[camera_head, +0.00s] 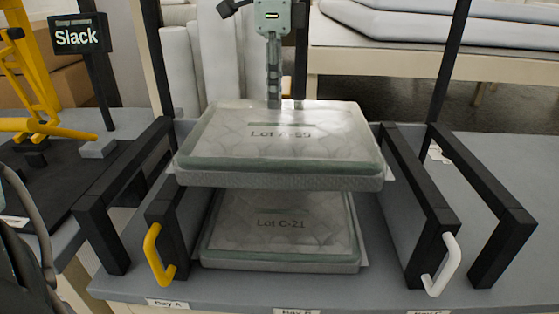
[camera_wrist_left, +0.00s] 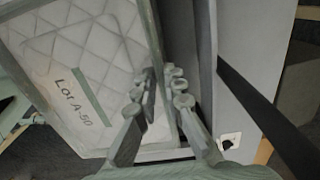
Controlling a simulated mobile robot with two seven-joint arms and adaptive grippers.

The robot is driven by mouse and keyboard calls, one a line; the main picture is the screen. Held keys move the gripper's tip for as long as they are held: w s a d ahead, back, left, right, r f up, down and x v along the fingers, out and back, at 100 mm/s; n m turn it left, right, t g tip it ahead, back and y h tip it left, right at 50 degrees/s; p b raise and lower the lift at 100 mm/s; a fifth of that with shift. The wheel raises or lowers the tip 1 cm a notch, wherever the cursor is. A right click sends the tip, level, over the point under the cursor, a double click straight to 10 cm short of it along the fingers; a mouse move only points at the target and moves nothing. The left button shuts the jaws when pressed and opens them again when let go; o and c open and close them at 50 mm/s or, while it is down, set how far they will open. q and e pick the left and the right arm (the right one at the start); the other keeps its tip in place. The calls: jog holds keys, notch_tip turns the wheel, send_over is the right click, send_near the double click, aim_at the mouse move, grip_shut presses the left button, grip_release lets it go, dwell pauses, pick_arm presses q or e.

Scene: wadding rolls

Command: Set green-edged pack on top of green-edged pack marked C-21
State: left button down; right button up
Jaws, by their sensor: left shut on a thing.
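The green-edged pack marked Lot A-50 (camera_head: 280,146) is held roughly level above the green-edged pack marked Lot C-21 (camera_head: 283,240). In the head view a gap shows between them, and the upper pack hides the rear of the lower one. The C-21 pack lies on the grey table between black frames. My left gripper (camera_head: 286,102) is shut on the far edge of the A-50 pack. The left wrist view shows the fingers (camera_wrist_left: 165,90) at the edge of this pack (camera_wrist_left: 95,50), with its label readable. My right gripper is not in view.
Black frames stand left (camera_head: 125,195) and right (camera_head: 485,200) of the packs. A yellow handle (camera_head: 154,255) and a white handle (camera_head: 441,265) stick out in front. A Slack sign (camera_head: 79,36) stands at left. White rolls (camera_head: 200,70) stand behind. The table at far right is clear.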

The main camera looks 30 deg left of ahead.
pick_arm(q)
notch_tip(320, 180, down, 12)
jog(key=shift+r+p, duration=0.1)
jog(key=shift+p, duration=0.25)
jog(key=shift+w+f, duration=0.1)
jog(key=shift+f, duration=0.15)
jog(key=shift+f+b, duration=0.15)
jog(key=shift+b, duration=0.15)
jog(key=shift+f+b, duration=0.2)
jog(key=shift+b, duration=0.15)
jog(key=c, duration=2)
grip_release()
jog(key=o, duration=0.4)
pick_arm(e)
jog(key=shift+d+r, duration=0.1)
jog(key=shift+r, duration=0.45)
